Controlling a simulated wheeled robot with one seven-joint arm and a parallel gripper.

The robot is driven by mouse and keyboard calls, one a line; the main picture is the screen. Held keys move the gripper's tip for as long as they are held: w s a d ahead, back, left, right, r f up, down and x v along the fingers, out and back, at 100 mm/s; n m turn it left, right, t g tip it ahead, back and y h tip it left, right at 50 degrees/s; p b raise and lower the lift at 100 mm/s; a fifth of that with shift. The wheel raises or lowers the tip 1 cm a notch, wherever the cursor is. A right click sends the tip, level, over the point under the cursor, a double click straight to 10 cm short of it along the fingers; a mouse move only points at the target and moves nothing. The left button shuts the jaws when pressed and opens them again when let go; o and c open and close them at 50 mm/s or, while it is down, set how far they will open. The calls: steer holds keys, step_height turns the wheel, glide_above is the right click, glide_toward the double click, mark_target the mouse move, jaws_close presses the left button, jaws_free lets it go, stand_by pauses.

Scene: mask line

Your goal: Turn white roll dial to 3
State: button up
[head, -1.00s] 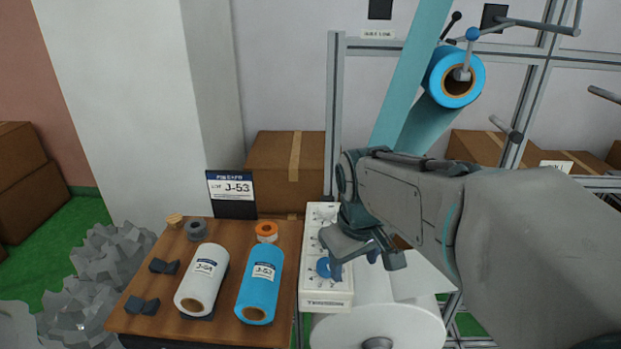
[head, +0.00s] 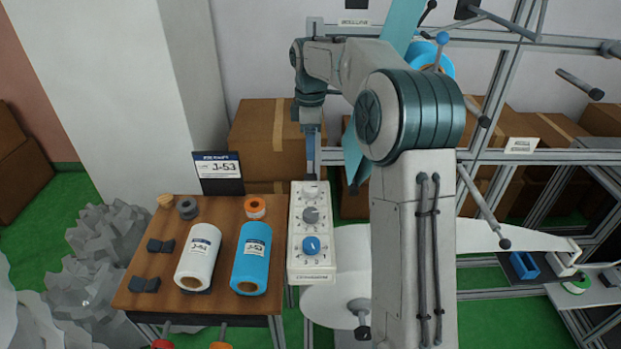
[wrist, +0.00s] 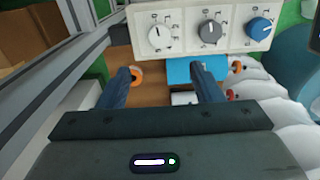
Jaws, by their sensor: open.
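The dial panel (head: 296,262) is a white box beside the wooden table, with three dials in a row. The white dial (head: 311,193) is at its far end; in the wrist view it is the left one (wrist: 160,38). The grey dial (head: 311,216) is in the middle and the blue dial (head: 311,244) at the near end. My gripper (head: 311,172) points down at the panel's far end, near the white dial. In the wrist view its open fingers (wrist: 160,70) are empty, with the white dial beyond their tips. I cannot read the white dial's setting.
The table (head: 215,290) holds a white roll (head: 198,258), a blue roll (head: 251,258) and small spools. A metal frame (head: 490,140) with a blue web stands behind. A large white roll (head: 345,270) is right of the panel. Cardboard boxes (head: 265,130) stand behind.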

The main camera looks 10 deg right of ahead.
mark_target(310, 187)
step_height(310, 187, down, 14)
steer(key=shift+r+p, duration=0.1)
steer(key=shift+p, duration=1.05)
steer(key=c, duration=1)
